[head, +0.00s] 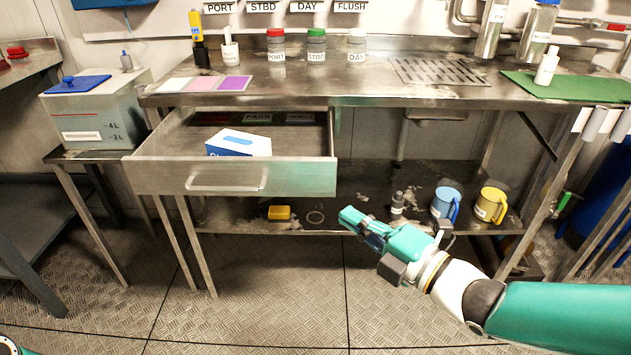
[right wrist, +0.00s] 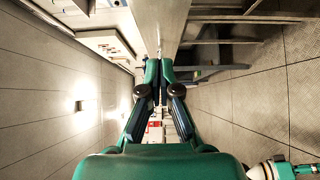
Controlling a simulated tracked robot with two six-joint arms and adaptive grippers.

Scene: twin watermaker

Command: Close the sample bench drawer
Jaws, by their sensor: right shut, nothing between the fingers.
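The sample bench drawer (head: 150,172) is pulled open below the left part of the steel bench. Its front carries a bar handle (head: 225,182). A white and blue box (head: 238,144) lies inside the drawer. My right gripper (head: 346,218) is shut and empty, to the right of and lower than the drawer front, apart from it in the head view. In the right wrist view the shut fingertips (right wrist: 159,66) point along a metal panel, which seems to be the drawer front.
The steel bench top (head: 350,80) holds capped jars and colour cards. A clear tank (head: 95,118) stands left of the drawer. The floor in front is clear.

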